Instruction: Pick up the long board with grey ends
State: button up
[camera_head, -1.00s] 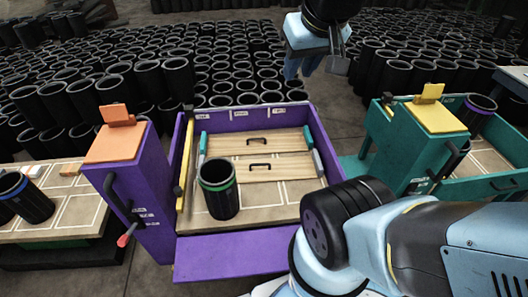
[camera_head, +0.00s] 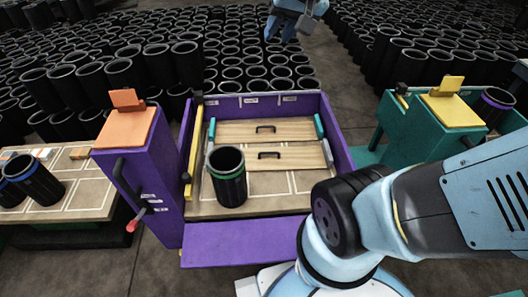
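The long board with grey ends (camera_head: 290,156) lies flat in the purple workstation. It has a black handle on top. Its right grey end shows, and its left end is partly hidden behind a black sleeve. A similar board with teal ends (camera_head: 240,131) lies just behind it. My gripper (camera_head: 282,33) is at the top edge of the view, beyond the workstation's back wall and well apart from both boards. Its blue fingers look spread with nothing between them, though they are small here.
A black sleeve with a green rim (camera_head: 228,180) stands in front of the grey-ended board's left part. The purple workstation (camera_head: 235,242) has raised walls and a yellow bar (camera_head: 193,150) at left. A teal station (camera_head: 415,140) stands right. Many black sleeves fill the background.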

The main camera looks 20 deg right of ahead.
jog(key=w+a+f+m+t, duration=0.1)
jog(key=w+a+f+m, duration=0.15)
jog(key=w, duration=0.55)
jog(key=w+a+f+m, duration=0.2)
jog(key=w+f, duration=0.1)
jog(key=w, duration=0.5)
jog(key=w+a+f+m+t, duration=0.1)
jog(key=w+a+f+m, duration=0.2)
jog(key=w, duration=0.5)
jog(key=w+f+m+h, duration=0.25)
jog(key=w+f, duration=0.25)
jog(key=f, duration=0.3)
jog(key=m+g+h, duration=0.8)
jog(key=m, duration=0.1)
send_near(269, 153)
jog(key=x, duration=0.5)
jog(key=shift+w+d, duration=0.2)
jog(key=shift+w, duration=0.15)
jog(key=shift+a+x, duration=0.2)
jog(key=shift+x, duration=2.45)
jog(key=shift+f, duration=0.2)
grip_shut()
